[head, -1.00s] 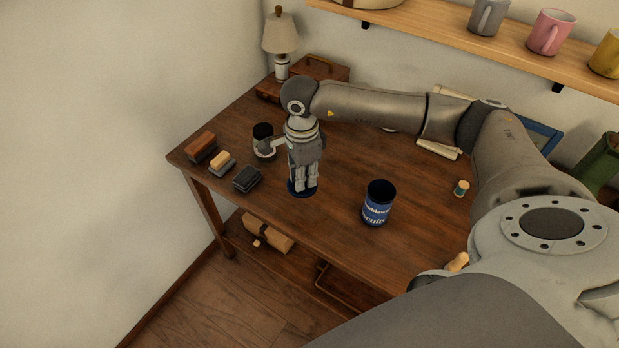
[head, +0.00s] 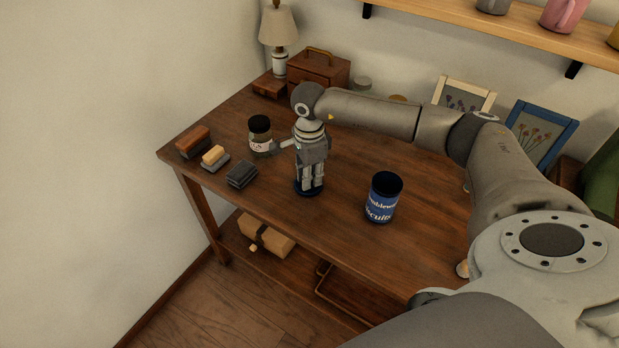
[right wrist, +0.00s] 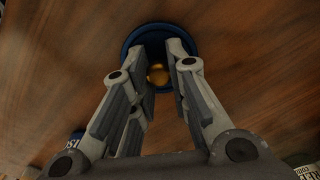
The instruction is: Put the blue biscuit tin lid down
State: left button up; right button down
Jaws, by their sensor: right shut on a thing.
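The blue biscuit tin lid (head: 308,188) is a dark blue disc low under my right gripper (head: 311,184), at or very near the table top. In the right wrist view the lid (right wrist: 135,38) shows as a round blue rim, and my right gripper (right wrist: 160,80) is shut on its gold-coloured knob (right wrist: 158,74). Whether the lid touches the wood I cannot tell. The blue biscuit tin (head: 382,203) stands open and upright to the right of the lid. My left gripper is not in view.
A jar (head: 260,136) stands just left of my right gripper. Brushes and blocks (head: 214,158) lie at the table's left end. A lamp (head: 279,45) and wooden box (head: 318,68) stand behind. The table (head: 335,225) is bare between lid and tin.

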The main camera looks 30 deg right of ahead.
jog(key=shift+s+f, duration=0.1)
jog(key=shift+f, duration=0.05)
jog(key=c, duration=1.4)
grip_release()
jog(key=shift+r, duration=0.4)
notch_tip(320, 180, up, 12)
jog(key=shift+f+b, duration=0.1)
jog(key=shift+b, duration=0.35)
